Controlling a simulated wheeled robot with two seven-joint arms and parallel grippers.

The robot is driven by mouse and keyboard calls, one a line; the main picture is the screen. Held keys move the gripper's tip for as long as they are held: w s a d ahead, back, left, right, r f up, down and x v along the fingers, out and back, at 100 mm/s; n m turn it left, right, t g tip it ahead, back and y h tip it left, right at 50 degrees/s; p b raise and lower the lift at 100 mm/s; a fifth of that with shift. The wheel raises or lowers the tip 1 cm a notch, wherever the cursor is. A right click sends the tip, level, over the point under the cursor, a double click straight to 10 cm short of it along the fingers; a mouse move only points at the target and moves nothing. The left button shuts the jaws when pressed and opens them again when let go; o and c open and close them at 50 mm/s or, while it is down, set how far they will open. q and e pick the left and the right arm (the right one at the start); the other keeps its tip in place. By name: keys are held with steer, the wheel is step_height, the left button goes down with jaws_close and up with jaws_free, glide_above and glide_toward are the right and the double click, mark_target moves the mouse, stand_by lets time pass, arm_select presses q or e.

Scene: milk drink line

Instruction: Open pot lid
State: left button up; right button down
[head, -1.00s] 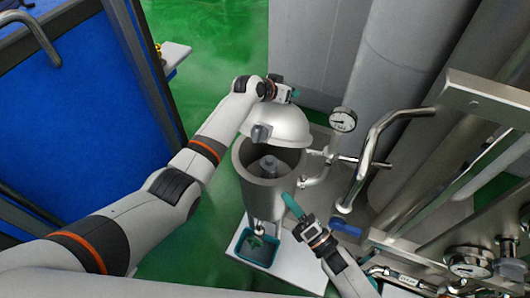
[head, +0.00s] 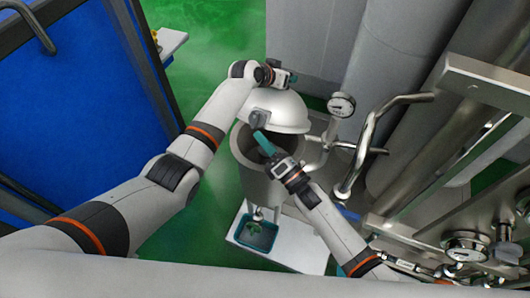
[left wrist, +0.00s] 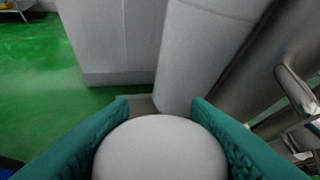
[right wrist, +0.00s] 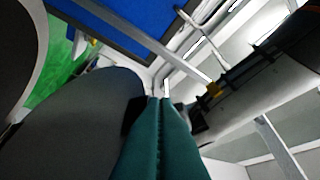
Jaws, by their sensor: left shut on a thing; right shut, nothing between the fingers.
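The steel pot (head: 249,177) stands at the middle of the head view, its mouth partly uncovered. Its domed silver lid (head: 285,108) is tilted up behind the mouth, with a dark grey fitting (head: 258,119) at its left front edge. My left gripper (head: 291,79) is at the lid's far side. In the left wrist view, its teal fingers (left wrist: 160,112) are around a pale round part (left wrist: 160,150), whose link to the lid is hidden. My right gripper (head: 263,143) is shut and empty over the pot's mouth, just below the fitting; its closed fingers also show in the right wrist view (right wrist: 160,140).
A pressure gauge (head: 341,105) and bent steel pipes stand right of the pot. A teal tray (head: 255,236) sits on a white platform (head: 300,255) below. A blue panel (head: 75,110) stands at left. Green floor lies open between panel and pot.

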arm_select(q)
steer(key=shift+w+r, duration=0.1)
steer(key=shift+r, duration=0.15)
arm_select(e)
steer(key=shift+w+r, duration=0.15)
arm_select(q)
steer(key=shift+w+d, duration=0.1)
arm_select(e)
steer(key=shift+w+d+r, duration=0.25)
steer(key=shift+w+r, duration=0.25)
steer(key=shift+r, duration=0.2)
arm_select(q)
steer(key=shift+d+f, duration=0.1)
steer(key=shift+f, duration=0.1)
arm_select(e)
steer(key=shift+w+d, duration=0.1)
steer(key=shift+w, duration=0.1)
arm_select(q)
steer(key=o, duration=1.4)
steer(key=shift+s, duration=0.2)
arm_select(e)
steer(key=shift+s+r, duration=0.1)
steer(key=shift+s, duration=0.1)
